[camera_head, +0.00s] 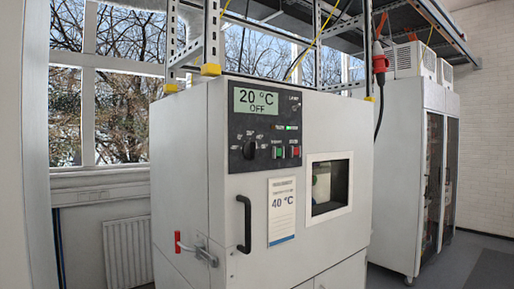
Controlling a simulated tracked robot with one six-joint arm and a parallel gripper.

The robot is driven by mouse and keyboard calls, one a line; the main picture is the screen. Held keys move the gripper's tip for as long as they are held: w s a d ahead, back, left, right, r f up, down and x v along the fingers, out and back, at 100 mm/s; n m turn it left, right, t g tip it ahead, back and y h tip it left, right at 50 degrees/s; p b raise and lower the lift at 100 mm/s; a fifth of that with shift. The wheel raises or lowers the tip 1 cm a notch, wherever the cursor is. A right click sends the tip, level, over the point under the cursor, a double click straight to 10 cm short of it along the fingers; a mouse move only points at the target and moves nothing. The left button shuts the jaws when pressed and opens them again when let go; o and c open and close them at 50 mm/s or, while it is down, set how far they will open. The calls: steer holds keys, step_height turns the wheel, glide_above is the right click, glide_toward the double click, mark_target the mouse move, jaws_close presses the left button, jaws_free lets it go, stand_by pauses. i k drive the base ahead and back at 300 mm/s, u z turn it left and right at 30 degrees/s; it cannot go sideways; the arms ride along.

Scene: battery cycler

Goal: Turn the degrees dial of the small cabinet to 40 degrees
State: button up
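The small cabinet (190,170) is a light grey box in the middle of the view. Its dark control panel (266,128) is on the upper front. The display (256,101) reads 20 °C and OFF. The black degrees dial (249,149) sits below the display, with small markings around it that are too small to read fully. A green and a red button (294,151) are right of the dial. A paper card (282,211) on the door reads 40 °C. My gripper is not in this view.
A small window (329,186) is in the door. A tall cabinet (405,150) stands to the right, with a red plug (380,65) hanging near it. A radiator (127,252) is at left.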

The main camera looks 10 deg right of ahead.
mark_target(251, 149)
steer(key=u, duration=0.3)
steer(key=i, duration=0.9)
steer(key=u, duration=0.45)
